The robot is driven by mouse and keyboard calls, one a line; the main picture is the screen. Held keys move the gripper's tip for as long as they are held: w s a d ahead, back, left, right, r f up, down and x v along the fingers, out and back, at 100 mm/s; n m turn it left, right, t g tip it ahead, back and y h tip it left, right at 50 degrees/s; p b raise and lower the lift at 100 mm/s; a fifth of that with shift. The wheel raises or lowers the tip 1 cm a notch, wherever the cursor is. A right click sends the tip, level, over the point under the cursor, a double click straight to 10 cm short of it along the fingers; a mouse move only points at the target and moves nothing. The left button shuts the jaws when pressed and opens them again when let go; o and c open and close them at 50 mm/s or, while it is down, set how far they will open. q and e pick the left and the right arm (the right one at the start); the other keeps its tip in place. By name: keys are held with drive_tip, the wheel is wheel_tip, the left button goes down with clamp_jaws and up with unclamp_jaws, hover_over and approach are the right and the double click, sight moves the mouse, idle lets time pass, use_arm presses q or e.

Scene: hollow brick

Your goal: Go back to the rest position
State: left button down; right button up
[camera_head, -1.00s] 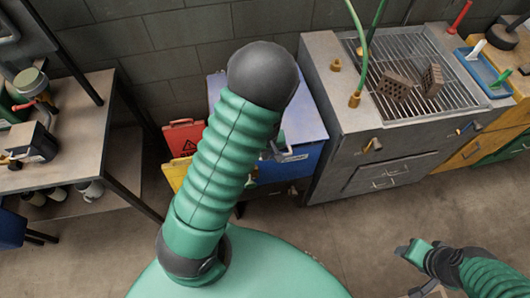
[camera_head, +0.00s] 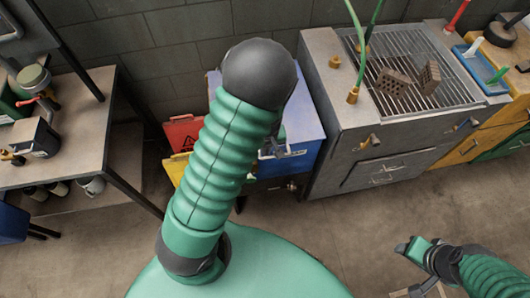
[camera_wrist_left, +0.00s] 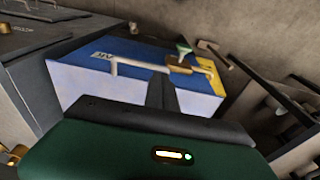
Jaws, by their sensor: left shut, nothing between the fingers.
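My left arm rises from the bottom middle of the head view, and its bulky elbow hides most of the forearm. My left gripper (camera_head: 277,145) shows only in part past the arm, by the blue box (camera_head: 305,120). In the left wrist view its dark finger (camera_wrist_left: 160,95) points at the blue box (camera_wrist_left: 140,52) and its handle; the gripper is shut and empty. My right arm comes in at the lower right, with its end (camera_head: 408,249) over the floor; its jaw state is unclear. One hollow brick (camera_head: 392,82) lies on the grill, another (camera_head: 429,77) stands beside it.
The metal grill bench (camera_head: 345,150) stands at the back right. A table (camera_head: 85,120) with tools is on the left. A red case (camera_head: 184,131) sits left of the blue box. The floor (camera_head: 340,215) in front is clear.

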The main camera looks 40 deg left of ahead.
use_arm(q)
wheel_tip(320, 180, up, 8)
drive_tip(key=d+p, duration=0.1)
drive_tip(key=s+d+r+m, duration=0.2)
drive_tip(key=s+d+m, duration=0.1)
drive_tip(key=d+m, duration=0.2)
drive_tip(key=s+d+r+m+t+h, duration=0.1)
drive_tip(key=s+d+r+m, duration=0.2)
drive_tip(key=s+d+m, duration=0.1)
drive_tip(key=shift+s+d+r+m+t, duration=0.15)
drive_tip(key=shift+d+m+t, duration=0.2)
drive_tip(key=shift+m, duration=0.15)
use_arm(e)
drive_tip(key=shift+v, duration=0.8)
use_arm(q)
drive_tip(key=shift+d, duration=0.1)
use_arm(e)
drive_tip(key=shift+s+d, duration=0.15)
drive_tip(key=shift+d, duration=0.05)
use_arm(q)
drive_tip(key=shift+d, duration=0.25)
use_arm(e)
drive_tip(key=shift+d+f, duration=0.15)
drive_tip(key=shift+d, duration=0.1)
